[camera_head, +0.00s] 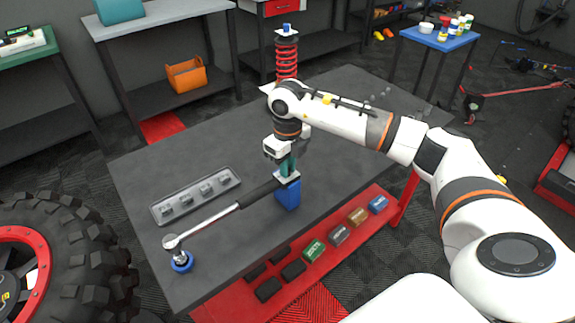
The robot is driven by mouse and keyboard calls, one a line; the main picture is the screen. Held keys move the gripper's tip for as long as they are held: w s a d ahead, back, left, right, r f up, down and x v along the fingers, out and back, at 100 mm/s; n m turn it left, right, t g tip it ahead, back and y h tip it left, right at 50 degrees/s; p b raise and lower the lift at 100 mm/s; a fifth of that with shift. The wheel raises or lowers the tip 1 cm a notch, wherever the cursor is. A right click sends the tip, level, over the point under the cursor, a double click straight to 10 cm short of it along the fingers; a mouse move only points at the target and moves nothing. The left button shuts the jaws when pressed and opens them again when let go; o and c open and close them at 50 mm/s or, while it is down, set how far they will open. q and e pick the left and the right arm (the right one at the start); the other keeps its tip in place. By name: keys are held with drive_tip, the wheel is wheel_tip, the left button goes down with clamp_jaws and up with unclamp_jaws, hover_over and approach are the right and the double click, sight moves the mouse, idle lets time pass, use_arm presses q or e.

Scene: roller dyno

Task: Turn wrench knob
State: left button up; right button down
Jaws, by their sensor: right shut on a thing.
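A torque wrench (212,217) lies slanted above the dark table (186,155). Its round head (171,242) is at the lower left, over a blue ring-shaped piece (182,261). Its black handle (258,193) runs up to the right, to the top of a blue block (288,194). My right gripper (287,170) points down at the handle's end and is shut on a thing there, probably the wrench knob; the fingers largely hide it. My left gripper is not in view.
A grey tray with sockets (197,195) lies left of the wrench. A red coil spring shock (287,58) stands at the table's back edge. Small coloured boxes (314,250) sit on the red lower shelf in front. The table's left part is clear. A big tyre (80,250) stands at left.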

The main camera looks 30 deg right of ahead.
idle(0.4)
drive_tip(key=c, duration=1.3)
unclamp_jaws()
drive_tip(key=shift+c, duration=0.2)
wheel_tip(320, 180, up, 12)
drive_tip(key=b, duration=0.1)
drive_tip(key=shift+b, duration=0.35)
